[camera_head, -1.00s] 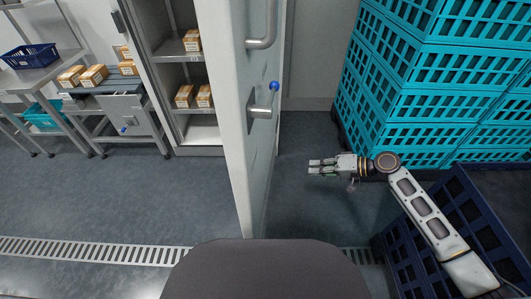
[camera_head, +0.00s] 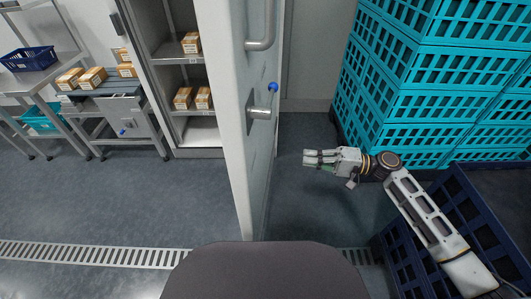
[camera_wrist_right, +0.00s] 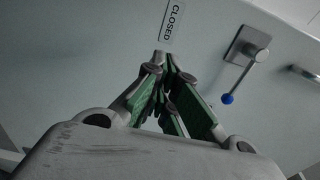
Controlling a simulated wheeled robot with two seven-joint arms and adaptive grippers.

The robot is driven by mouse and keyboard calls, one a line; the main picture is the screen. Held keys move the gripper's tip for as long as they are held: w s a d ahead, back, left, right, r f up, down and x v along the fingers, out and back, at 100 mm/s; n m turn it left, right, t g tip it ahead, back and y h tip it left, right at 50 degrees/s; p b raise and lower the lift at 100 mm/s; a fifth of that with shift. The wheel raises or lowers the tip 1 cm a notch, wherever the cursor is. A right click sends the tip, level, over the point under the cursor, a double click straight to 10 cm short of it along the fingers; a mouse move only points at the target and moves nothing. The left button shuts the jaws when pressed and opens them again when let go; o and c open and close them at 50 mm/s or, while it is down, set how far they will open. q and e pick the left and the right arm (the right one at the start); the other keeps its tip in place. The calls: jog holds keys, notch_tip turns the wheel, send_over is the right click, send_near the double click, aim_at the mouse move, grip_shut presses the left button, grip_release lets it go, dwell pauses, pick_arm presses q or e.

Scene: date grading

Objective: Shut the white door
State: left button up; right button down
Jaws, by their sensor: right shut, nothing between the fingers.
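The white door (camera_head: 229,110) stands open in the middle of the head view, seen nearly edge-on, with its right face showing a lever handle (camera_head: 262,110) with a blue knob and a metal pull bar above. My right gripper (camera_head: 308,158) is shut and empty, to the right of the door and pointing left at it, with a gap between. In the right wrist view the door face (camera_wrist_right: 90,50) fills the background, with a "CLOSED" label (camera_wrist_right: 174,18) just beyond the fingertips. The lever (camera_wrist_right: 246,58) is to their right. My left gripper is not in view.
Stacked teal crates (camera_head: 425,80) stand close behind the right arm, and dark blue crates (camera_head: 480,210) are at the lower right. Left of the door are a shelf unit (camera_head: 190,55) with boxes and a metal table (camera_head: 40,75). The floor left of the door is clear.

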send_near(256, 152)
jog(key=a, duration=0.2)
jog(key=w+a, duration=0.1)
jog(key=a, duration=0.2)
jog(key=shift+w+a+f, duration=0.1)
jog(key=shift+w+a, duration=0.1)
jog(key=shift+a, duration=0.8)
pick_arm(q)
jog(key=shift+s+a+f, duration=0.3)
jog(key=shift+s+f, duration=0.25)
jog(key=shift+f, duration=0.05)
pick_arm(e)
jog(key=shift+a, duration=0.1)
